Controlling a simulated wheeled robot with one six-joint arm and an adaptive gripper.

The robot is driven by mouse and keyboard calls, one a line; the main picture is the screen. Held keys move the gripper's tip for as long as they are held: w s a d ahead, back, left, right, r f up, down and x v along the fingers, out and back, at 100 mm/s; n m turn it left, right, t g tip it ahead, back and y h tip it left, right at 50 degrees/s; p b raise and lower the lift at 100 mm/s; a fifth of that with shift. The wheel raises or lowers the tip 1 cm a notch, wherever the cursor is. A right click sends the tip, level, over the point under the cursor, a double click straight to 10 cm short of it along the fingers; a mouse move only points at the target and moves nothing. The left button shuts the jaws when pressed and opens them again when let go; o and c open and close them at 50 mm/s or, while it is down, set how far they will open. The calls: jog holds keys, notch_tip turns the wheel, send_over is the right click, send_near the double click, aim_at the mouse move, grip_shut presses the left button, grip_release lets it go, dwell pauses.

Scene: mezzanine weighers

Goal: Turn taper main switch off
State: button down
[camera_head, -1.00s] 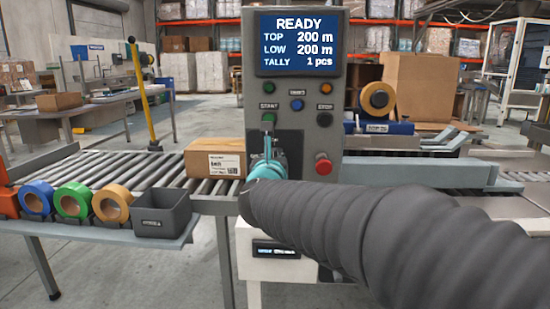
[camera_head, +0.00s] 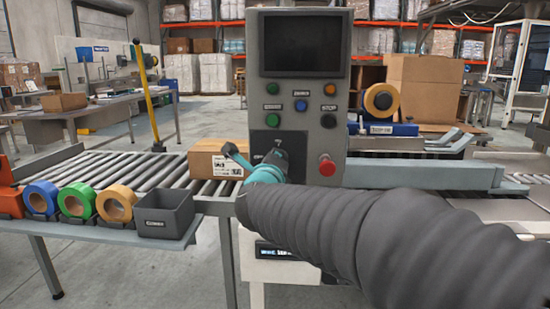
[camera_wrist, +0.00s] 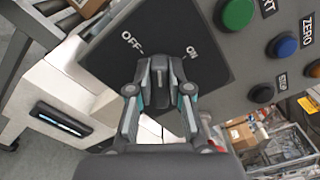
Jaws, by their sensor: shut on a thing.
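The taper's main switch is a dark rotary knob (camera_wrist: 159,72) on a black plate (camera_wrist: 205,68) marked OFF and ON in the wrist view. The knob's end points up between the two marks; I cannot tell exactly which it lines up with. My gripper (camera_wrist: 159,88) is shut on the knob, one finger on each side. In the head view my gripper (camera_head: 258,160) is rolled over at the panel (camera_head: 320,110), and the knob (camera_head: 276,157) shows partly behind it. The display (camera_head: 302,46) on the panel is dark.
A red mushroom button (camera_head: 327,166) sits right of the switch, with several push buttons above. A carton (camera_head: 217,160) lies on the roller conveyor (camera_head: 130,170) at left. Tape rolls and a dark bin (camera_head: 165,213) stand at front left.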

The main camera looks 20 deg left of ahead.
jog(key=shift+a+f+n+p, duration=0.15)
jog(key=shift+n+p, duration=0.3)
jog(key=shift+n, duration=1.3)
jog(key=shift+a+f+n+p, duration=0.1)
jog(key=shift+f+n+p, duration=0.25)
jog(key=shift+n, duration=1.4)
jog(key=c, duration=1.1)
grip_release()
jog(key=shift+s, duration=0.1)
jog(key=shift+d, duration=0.1)
jog(key=v, duration=1.2)
